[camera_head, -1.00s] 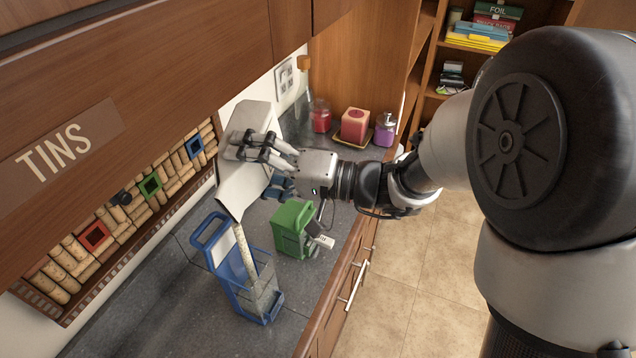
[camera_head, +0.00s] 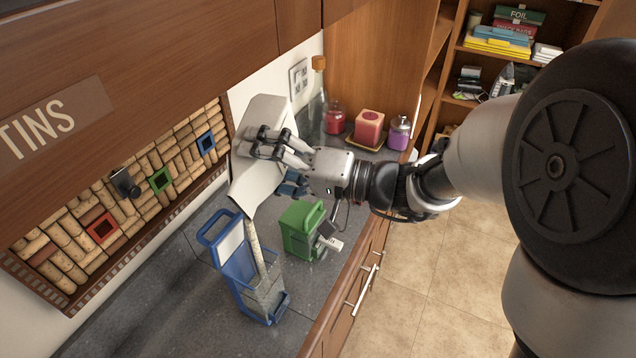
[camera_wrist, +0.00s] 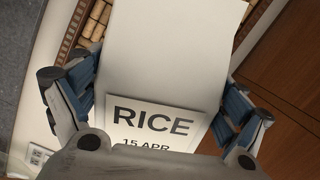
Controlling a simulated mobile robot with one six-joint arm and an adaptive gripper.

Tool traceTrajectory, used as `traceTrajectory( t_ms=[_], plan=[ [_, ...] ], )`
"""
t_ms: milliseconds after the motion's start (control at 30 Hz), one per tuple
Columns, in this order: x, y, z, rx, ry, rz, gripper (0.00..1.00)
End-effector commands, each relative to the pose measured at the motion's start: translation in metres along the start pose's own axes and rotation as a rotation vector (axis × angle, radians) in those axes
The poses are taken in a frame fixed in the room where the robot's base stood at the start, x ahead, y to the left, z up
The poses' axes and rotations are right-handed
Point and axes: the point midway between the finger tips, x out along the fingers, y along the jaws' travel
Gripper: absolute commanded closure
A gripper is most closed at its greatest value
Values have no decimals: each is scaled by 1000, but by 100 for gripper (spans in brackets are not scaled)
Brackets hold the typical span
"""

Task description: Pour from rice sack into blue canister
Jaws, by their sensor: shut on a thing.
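My gripper (camera_head: 280,157) is shut on the white rice sack (camera_head: 252,188), with fingers on both sides. In the wrist view the sack (camera_wrist: 166,55) fills the middle and its label reads RICE. The sack is tilted, mouth down, above the blue canister (camera_head: 235,262) on the counter. A pale stream of rice (camera_head: 254,242) falls from its lower edge into the canister. Grains show through the canister's clear lower part. The sack's far side and opening are hidden.
A green canister (camera_head: 302,228) stands right of the blue one, close below my gripper. A red jar, a red candle (camera_head: 368,127) and a purple jar (camera_head: 399,133) stand at the back. A cork board (camera_head: 120,198) hangs on the wall at left, under a wooden cabinet.

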Motion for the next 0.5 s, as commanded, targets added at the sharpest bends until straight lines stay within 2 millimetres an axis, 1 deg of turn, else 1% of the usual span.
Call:
traceTrajectory(
  t_ms=[500],
  plan=[
    [0,-2,2,-29,-1,-1,48]
  ],
)
